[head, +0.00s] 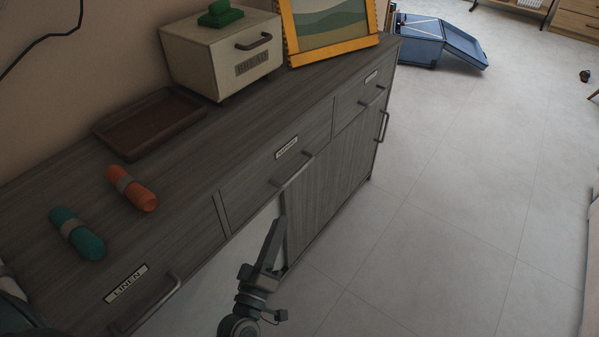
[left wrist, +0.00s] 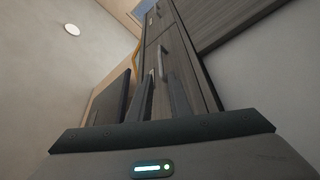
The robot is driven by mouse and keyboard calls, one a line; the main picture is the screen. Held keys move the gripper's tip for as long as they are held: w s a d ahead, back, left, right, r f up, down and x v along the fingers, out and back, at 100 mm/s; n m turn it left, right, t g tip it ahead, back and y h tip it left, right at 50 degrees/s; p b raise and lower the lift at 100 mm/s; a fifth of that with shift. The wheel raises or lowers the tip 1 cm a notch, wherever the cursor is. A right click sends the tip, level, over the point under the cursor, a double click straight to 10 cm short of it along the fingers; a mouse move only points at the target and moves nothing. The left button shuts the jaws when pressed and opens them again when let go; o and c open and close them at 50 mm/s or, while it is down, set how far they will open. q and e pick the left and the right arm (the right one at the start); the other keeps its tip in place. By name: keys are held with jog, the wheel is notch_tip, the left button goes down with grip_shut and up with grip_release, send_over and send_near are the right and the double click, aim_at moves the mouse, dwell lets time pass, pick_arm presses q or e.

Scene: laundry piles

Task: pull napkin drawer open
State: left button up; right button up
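The napkin drawer (head: 250,176) is the middle drawer of a grey wood sideboard; its front looks flush, and its small label (head: 286,147) is hard to read. Its bar handle (head: 292,171) is uncovered in the head view. My left gripper (head: 275,226) is below and in front of this handle, apart from it in the head view. In the left wrist view, my left gripper (left wrist: 162,84) has its two fingers apart with a gap between them, and a bar handle (left wrist: 162,62) shows beyond the gap. My right gripper is not in view.
The LINEN drawer (head: 150,290) is at near left, another small drawer (head: 362,97) at the far end. On top are rolled teal (head: 77,234) and orange (head: 132,187) cloths, a brown tray (head: 150,125), a box (head: 222,60) and a picture frame (head: 330,53).

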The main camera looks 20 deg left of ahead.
aim_at(299, 171)
pick_arm(q)
jog(key=shift+w, duration=0.1)
jog(key=x, duration=1.7)
jog(key=shift+w, duration=0.15)
grip_shut()
